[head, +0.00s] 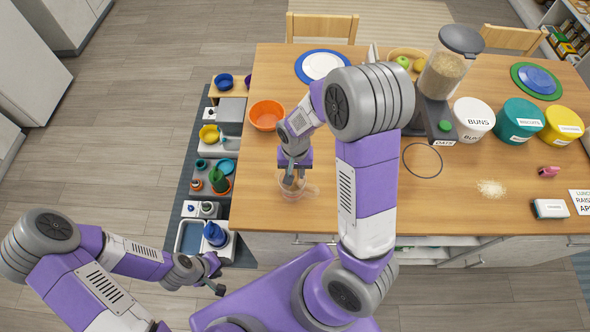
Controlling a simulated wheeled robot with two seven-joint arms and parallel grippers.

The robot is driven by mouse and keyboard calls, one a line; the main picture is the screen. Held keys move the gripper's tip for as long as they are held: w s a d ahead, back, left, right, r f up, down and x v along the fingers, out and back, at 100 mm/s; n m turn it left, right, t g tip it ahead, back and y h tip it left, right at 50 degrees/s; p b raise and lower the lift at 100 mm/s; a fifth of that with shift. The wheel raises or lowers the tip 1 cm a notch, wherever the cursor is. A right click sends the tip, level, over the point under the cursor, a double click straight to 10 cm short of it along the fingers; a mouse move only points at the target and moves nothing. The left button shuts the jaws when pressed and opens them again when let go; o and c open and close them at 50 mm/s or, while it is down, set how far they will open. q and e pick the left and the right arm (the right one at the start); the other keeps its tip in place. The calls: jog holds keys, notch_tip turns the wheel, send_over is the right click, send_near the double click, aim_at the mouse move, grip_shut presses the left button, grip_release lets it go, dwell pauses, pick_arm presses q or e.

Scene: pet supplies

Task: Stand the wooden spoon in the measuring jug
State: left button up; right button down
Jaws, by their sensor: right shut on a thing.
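The clear measuring jug (291,195) stands on the wooden table near its front left edge, with its handle to the right. My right gripper (293,178) points down right over the jug's mouth and is shut on the wooden spoon. Only a little brown of the spoon shows at the jug; the rest is hidden by the gripper, and I cannot tell whether the spoon touches the jug's bottom. My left gripper (217,276) is low at the left, off the table, with its fingers apart and empty.
An orange bowl (266,115) sits behind the jug. A grain dispenser (445,75), labelled tubs (473,120) and a spill of grain (491,188) are to the right. A small play kitchen (212,180) stands left of the table.

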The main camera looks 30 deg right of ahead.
jog(key=shift+f, duration=0.15)
jog(key=c, duration=0.8)
grip_release()
jog(key=shift+c, duration=0.2)
jog(key=shift+r, duration=0.3)
notch_tip(320, 180, up, 12)
jog(key=shift+f+p, duration=0.1)
jog(key=shift+p, duration=0.4)
